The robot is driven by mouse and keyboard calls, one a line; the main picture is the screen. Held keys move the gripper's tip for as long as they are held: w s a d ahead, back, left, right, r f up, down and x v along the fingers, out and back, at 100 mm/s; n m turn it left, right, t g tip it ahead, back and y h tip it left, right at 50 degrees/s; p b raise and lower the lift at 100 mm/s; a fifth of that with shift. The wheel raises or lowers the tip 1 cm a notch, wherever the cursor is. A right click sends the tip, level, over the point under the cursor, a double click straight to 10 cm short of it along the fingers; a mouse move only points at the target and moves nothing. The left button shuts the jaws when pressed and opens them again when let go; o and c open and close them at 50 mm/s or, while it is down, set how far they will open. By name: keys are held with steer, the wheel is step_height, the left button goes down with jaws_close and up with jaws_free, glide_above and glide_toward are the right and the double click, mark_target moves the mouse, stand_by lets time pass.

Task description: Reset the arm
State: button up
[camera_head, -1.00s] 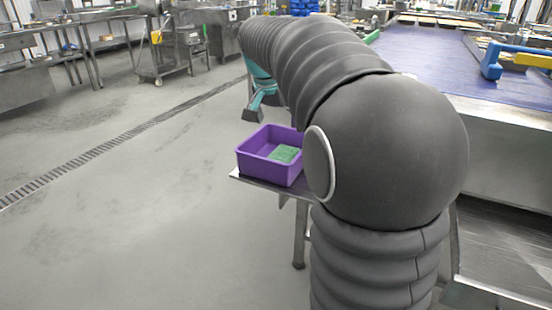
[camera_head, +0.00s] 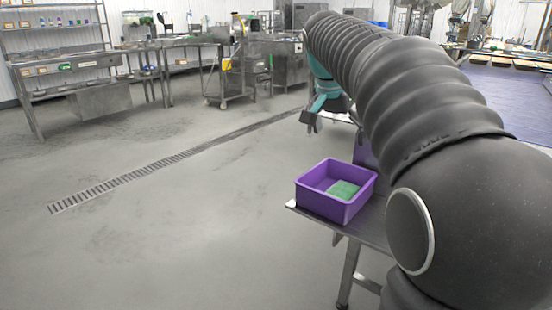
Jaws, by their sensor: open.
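My arm (camera_head: 430,95) reaches from the lower right up and away toward the back, covered in a dark ribbed sleeve. My gripper (camera_head: 311,125) is at its far end, teal with dark fingertips, pointing down. It is open, and nothing shows between its fingers. It hangs in the air, above and beyond the purple bin in the picture, apart from it. The wrist above it is partly hidden by the sleeve.
A purple bin (camera_head: 322,205) with green contents (camera_head: 343,190) stands on a metal side table (camera_head: 372,226). A blue conveyor (camera_head: 510,95) is at the right. A cart (camera_head: 228,85) and steel tables stand at the back left. The floor at left is clear.

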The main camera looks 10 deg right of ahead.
steer(key=s+a+f+n+y, duration=0.1)
steer(key=s+a+f+n, duration=0.15)
steer(key=f, duration=0.25)
steer(key=s+a+f+n, duration=0.1)
steer(key=a+f+n, duration=0.1)
steer(key=f+n, duration=0.2)
steer(key=s+a+f+n+t, duration=0.1)
steer(key=s+a+f, duration=0.1)
steer(key=s, duration=0.5)
steer(key=s+a+f+n+t+y, duration=0.1)
steer(key=s+a+f, duration=0.2)
steer(key=s, duration=0.4)
steer(key=s+a+f+n+y, duration=0.1)
steer(key=s+a+f+n, duration=0.1)
steer(key=s+f, duration=0.3)
steer(key=shift+s+a+t, duration=0.35)
steer(key=shift+s+t, duration=0.05)
steer(key=shift+s, duration=0.8)
